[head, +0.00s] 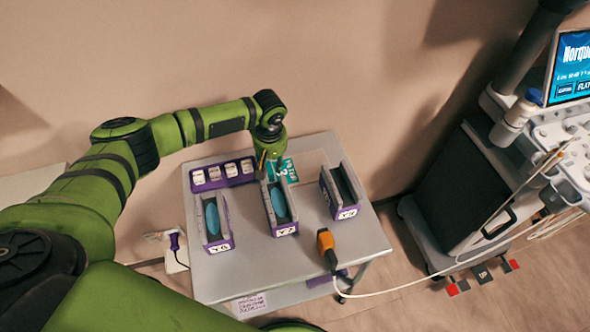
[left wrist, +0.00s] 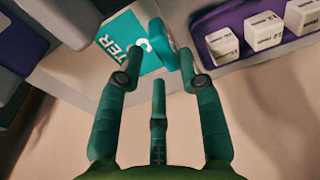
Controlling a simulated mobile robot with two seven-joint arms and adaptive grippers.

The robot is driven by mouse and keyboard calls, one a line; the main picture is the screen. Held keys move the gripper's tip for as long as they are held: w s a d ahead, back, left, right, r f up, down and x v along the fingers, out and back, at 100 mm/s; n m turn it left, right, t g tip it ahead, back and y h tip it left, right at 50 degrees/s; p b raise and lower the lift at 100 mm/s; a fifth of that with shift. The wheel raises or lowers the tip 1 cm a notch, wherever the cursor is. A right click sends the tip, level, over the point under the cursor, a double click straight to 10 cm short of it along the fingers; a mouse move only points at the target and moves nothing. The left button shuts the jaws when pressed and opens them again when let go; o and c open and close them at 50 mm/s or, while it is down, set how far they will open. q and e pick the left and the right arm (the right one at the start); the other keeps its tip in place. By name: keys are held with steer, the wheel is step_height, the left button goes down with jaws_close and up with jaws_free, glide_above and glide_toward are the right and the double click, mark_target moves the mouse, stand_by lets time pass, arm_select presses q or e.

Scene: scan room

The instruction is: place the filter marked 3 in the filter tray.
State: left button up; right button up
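A teal plate (head: 284,170) with white marks lies near the table's back edge. In the left wrist view, the teal plate (left wrist: 125,45) shows the letters "TER" and part of a white character; I cannot read a full number. My left gripper (head: 270,163) is right beside the plate, pointing down. In the left wrist view, its fingertips (left wrist: 161,58) are spread, with a small teal and grey piece (left wrist: 168,42) just beyond and between them. I see no clear grip on it. My right gripper is out of view. I cannot tell which holder is the filter tray.
Three grey-and-purple holders (head: 214,240) stand on the grey table (head: 250,262); two hold blue ovals. A purple rack (head: 240,182) with several white cubes sits at the back left. An orange-and-black device (head: 326,243) with a white cable lies in front. A medical cart stands right.

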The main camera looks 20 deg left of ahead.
mark_target(271, 167)
arm_select(q)
step_height(271, 167, down, 2)
steer(key=shift+a+f, duration=0.15)
steer(key=shift+f, duration=0.65)
jaws_close()
steer(key=shift+w+r, duration=0.1)
steer(key=shift+r, duration=0.25)
step_height(271, 167, up, 16)
steer(key=s+d+r+m, duration=0.3)
steer(key=s, duration=0.4)
steer(key=s+d+r+m, duration=0.3)
steer(key=s+d+m, duration=0.1)
steer(key=s, duration=0.3)
steer(key=shift+s+d+r+h+b, duration=0.25)
steer(key=shift+s+h+b, duration=0.05)
steer(key=shift+h+b, duration=0.15)
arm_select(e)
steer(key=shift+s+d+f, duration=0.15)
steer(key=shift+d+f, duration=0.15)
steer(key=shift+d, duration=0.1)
